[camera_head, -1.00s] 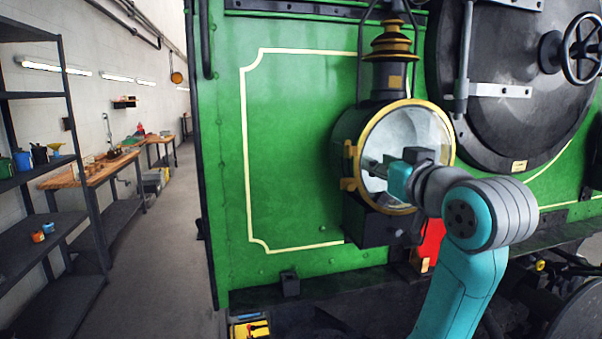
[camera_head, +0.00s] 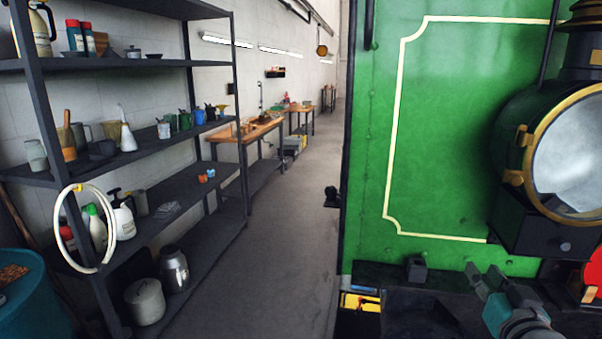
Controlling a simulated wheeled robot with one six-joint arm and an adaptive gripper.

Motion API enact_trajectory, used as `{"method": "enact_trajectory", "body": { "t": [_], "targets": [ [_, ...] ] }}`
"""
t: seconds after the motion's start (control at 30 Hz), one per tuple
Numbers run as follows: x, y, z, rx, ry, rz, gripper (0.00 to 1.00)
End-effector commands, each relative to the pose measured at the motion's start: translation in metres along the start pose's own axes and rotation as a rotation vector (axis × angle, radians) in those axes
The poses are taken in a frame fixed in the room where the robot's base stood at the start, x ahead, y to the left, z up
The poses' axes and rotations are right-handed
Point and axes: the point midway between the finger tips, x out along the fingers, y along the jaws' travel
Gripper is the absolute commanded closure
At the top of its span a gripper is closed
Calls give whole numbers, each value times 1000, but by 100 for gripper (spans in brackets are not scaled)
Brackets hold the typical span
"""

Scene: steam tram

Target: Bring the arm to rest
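My gripper (camera_head: 484,272) shows at the lower right, in front of the tram's dark lower front and below the lamp. Its two fingertips appear apart, with nothing visible between them. My teal and grey arm is folded low, and most of it is cut off by the bottom edge of the picture.
The green tram front (camera_head: 470,130) fills the right side, with a brass-rimmed lamp (camera_head: 573,150) at the right edge. A dark shelf rack (camera_head: 215,240) with cans and bottles stands at left. A clear floor aisle (camera_head: 285,240) runs between them, past wooden workbenches (camera_head: 250,133).

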Motion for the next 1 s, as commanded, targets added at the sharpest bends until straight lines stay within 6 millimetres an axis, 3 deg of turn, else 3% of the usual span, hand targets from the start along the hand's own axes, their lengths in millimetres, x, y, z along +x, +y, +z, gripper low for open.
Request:
{"method": "enact_trajectory", "body": {
  "t": [0.03,0.1,0.47,0.7,1.0],
  "targets": [
    [-4,-4,21,5,-15,-5,67],
    [-9,-9,44,10,-24,-9,67],
    [-58,-32,152,17,-66,-27,67],
    [-108,-46,213,9,-96,-43,67],
    [-184,-56,271,-16,-132,-69,67]
  ]
}}
